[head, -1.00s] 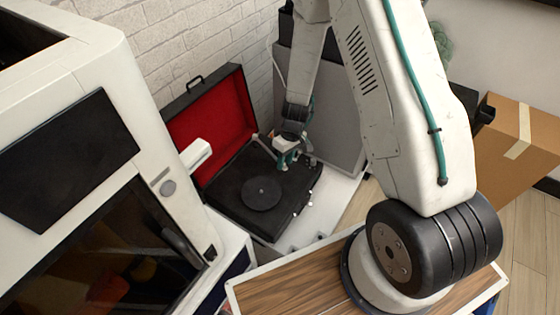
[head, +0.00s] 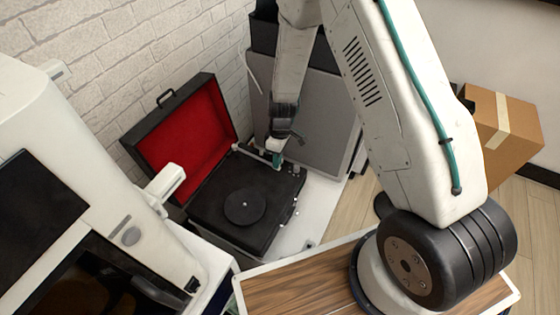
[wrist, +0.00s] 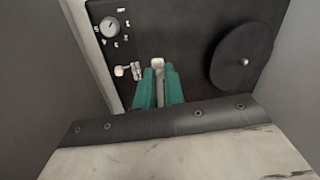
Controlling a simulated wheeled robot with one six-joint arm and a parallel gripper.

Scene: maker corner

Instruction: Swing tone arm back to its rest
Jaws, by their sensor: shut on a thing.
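The record player (head: 215,215) is an open black case with a red-lined lid (head: 190,125). Its dark round platter (head: 244,206) lies in the middle of the deck; it also shows in the wrist view (wrist: 241,58). My gripper (head: 277,160) is at the back right of the deck. In the wrist view its teal fingers (wrist: 159,82) are shut on the pale tone arm (wrist: 158,63), whose light end shows just beyond the fingertips. The tone arm is clear of the platter, beside a small metallic piece (wrist: 136,71) that may be the rest. The fingers hide most of the tone arm.
A dial (wrist: 111,28) sits on the deck near the gripper. The raised lid stands behind the deck by the brick wall. A white machine (head: 100,200) stands at the left, a grey panel (head: 310,115) behind, and a cardboard box (head: 505,130) at the right.

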